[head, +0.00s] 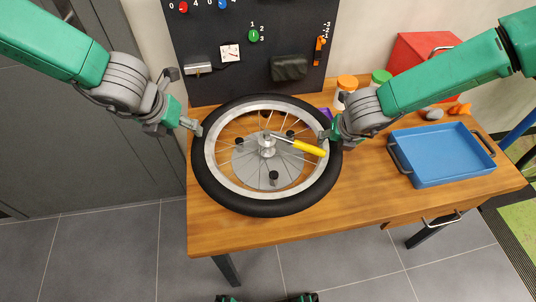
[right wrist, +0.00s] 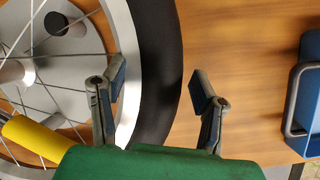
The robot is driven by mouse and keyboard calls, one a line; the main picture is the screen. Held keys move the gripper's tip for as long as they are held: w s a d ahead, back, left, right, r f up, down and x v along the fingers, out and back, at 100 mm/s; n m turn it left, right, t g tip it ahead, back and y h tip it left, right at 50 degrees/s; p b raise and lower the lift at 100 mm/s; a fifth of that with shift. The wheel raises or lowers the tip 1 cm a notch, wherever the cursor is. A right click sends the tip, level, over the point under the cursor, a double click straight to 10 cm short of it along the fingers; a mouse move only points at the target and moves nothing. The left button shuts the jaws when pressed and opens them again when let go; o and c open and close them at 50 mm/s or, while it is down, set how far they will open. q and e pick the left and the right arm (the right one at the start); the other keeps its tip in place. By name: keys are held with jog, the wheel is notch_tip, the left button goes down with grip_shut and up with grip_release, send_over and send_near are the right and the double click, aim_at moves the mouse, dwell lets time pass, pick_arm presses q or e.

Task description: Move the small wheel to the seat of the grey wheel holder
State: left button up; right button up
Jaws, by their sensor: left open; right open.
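The wheel, with a black tyre (head: 211,190) and silver rim, lies flat on the wooden table. The grey wheel holder (head: 285,172) shows through its spokes, with dark pegs standing up around the hub. Whether the wheel is fully seated cannot be told. My left gripper (head: 183,101) is open and empty at the wheel's upper left edge. My right gripper (head: 327,134) is at the wheel's right edge. In the right wrist view, the right gripper (right wrist: 158,84) is open, its fingers on either side of the tyre (right wrist: 158,60), not closed on it.
A yellow-handled tool (head: 308,148) lies across the wheel near the hub. A blue tray (head: 450,165) stands at the right. Bottles with orange (head: 347,82) and green (head: 381,76) caps and a red box (head: 418,48) are behind my right arm. The table's front strip is clear.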

jog(key=v, duration=1)
jog(key=shift+s+r, duration=0.15)
jog(key=shift+r, duration=0.1)
pick_arm(q)
jog(key=shift+s, duration=0.1)
